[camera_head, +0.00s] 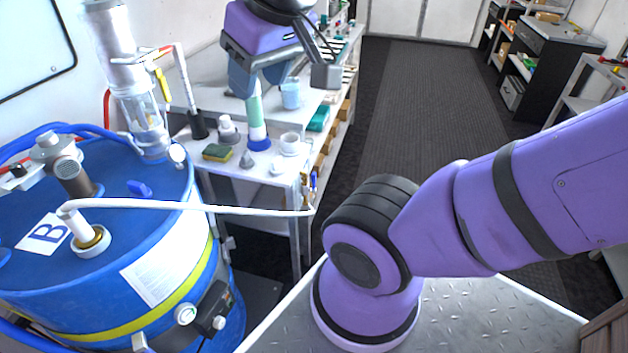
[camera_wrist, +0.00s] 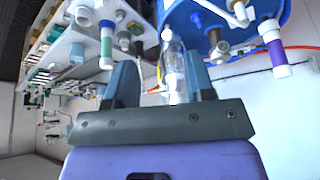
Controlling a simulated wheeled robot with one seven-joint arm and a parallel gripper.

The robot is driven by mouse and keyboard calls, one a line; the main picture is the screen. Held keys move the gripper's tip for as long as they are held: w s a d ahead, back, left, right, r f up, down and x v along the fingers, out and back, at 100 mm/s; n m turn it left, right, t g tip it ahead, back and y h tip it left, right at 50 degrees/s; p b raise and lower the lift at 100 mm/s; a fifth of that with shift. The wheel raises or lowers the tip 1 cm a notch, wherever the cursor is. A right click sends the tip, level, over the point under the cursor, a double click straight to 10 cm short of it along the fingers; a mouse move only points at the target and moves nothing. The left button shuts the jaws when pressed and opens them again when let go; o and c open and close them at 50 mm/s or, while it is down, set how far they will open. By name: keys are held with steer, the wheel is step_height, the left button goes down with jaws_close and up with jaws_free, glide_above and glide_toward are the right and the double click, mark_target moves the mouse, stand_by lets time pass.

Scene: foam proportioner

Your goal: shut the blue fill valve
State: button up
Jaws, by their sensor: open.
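A small valve with a blue lever and brass-coloured body (camera_head: 310,186) sits at the front corner of the bench, at the end of a white hose from the drum. The lever's exact angle is too small to tell. A separate blue handle (camera_head: 139,188) lies on the drum lid. My gripper (camera_head: 258,86) is above the bench, up and left of the bench-corner valve and apart from it. In the wrist view my gripper (camera_wrist: 158,62) has its two blue-grey fingers spread, with nothing held. A clear cylinder (camera_wrist: 172,72) shows beyond the gap. I cannot pick out the valve in the wrist view.
The blue drum (camera_head: 150,240) stands at left, with a clear upright tube (camera_head: 148,125) and a yellow-handled valve (camera_head: 162,84). A green-and-white cylinder (camera_head: 256,120), a sponge (camera_head: 217,153) and cups crowd the bench (camera_head: 205,80). The dark floor aisle (camera_head: 430,110) is clear.

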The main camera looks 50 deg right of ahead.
steer(key=w+d+f+m+g+y, duration=0.2)
steer(key=w+d+f+m+y, duration=0.3)
steer(key=w, duration=0.4)
steer(key=w+d+f+m+g+y, duration=0.25)
steer(key=w+d+f+m, duration=0.35)
steer(key=w, duration=0.3)
steer(key=m+t+y, duration=0.3)
steer(key=m+t, duration=1)
steer(key=m, duration=0.3)
glide_above(314, 183)
steer(key=s+d, duration=0.1)
steer(key=s, duration=0.2)
step_height(314, 183, down, 34)
steer(key=s+d+f+m+t+h, duration=0.3)
steer(key=s+f+m+h, duration=0.15)
steer(key=f, duration=0.45)
steer(key=x, duration=1)
steer(key=shift+w+a+r+y, duration=0.15)
steer(key=shift+a+r+y, duration=0.15)
steer(key=shift+y, duration=0.1)
jaws_close()
